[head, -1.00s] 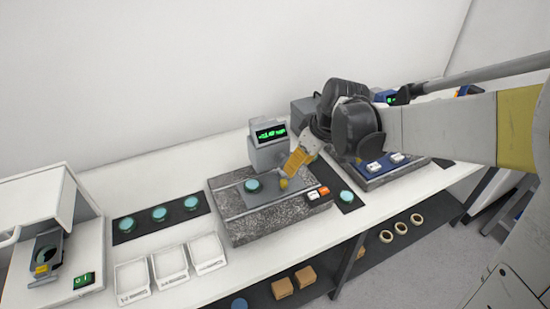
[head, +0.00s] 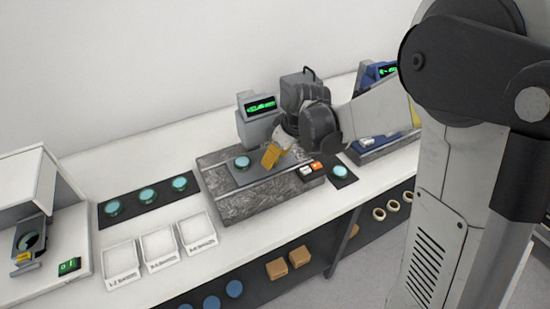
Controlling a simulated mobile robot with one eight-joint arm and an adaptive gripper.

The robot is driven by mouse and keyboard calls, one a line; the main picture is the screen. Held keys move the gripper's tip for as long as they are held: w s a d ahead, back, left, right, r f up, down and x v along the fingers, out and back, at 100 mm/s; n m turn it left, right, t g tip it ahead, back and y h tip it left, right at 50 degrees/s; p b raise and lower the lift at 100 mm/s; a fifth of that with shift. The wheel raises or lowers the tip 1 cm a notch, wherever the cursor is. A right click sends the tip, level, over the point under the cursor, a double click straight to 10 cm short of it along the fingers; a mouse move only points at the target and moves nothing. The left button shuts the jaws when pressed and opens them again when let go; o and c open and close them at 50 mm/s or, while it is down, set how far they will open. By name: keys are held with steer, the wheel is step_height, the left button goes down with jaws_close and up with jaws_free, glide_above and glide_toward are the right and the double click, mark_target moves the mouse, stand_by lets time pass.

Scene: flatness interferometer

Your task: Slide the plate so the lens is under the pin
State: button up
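The grey plate (head: 248,176) lies on the speckled granite block (head: 225,208), between light rails. A teal round lens (head: 242,162) sits on its left part. The gauge with a green display (head: 261,105) stands behind the plate; I cannot make out its pin. My gripper (head: 268,164) reaches in from the right, its yellow fingers low over the plate's right part, to the right of the lens and apart from it. The fingers cover the plate's small yellow knob. I cannot tell whether they are closed on it.
White and orange buttons (head: 310,170) sit on the block's right end. A dark mat with a lens (head: 340,172) lies to its right. On the left are a dark strip with three lenses (head: 147,197), three white trays (head: 158,243) and a white-hooded device (head: 35,190).

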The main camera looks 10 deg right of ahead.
mark_target(284, 159)
jaws_close()
steer(key=shift+d, duration=0.1)
steer(key=d, duration=0.2)
steer(key=w+d, duration=0.1)
steer(key=d, duration=0.1)
steer(key=shift+w+d, duration=0.1)
steer(key=shift+d, duration=0.1)
steer(key=shift+a, duration=0.1)
jaws_free()
steer(key=shift+w, duration=0.1)
steer(key=shift+r, duration=0.1)
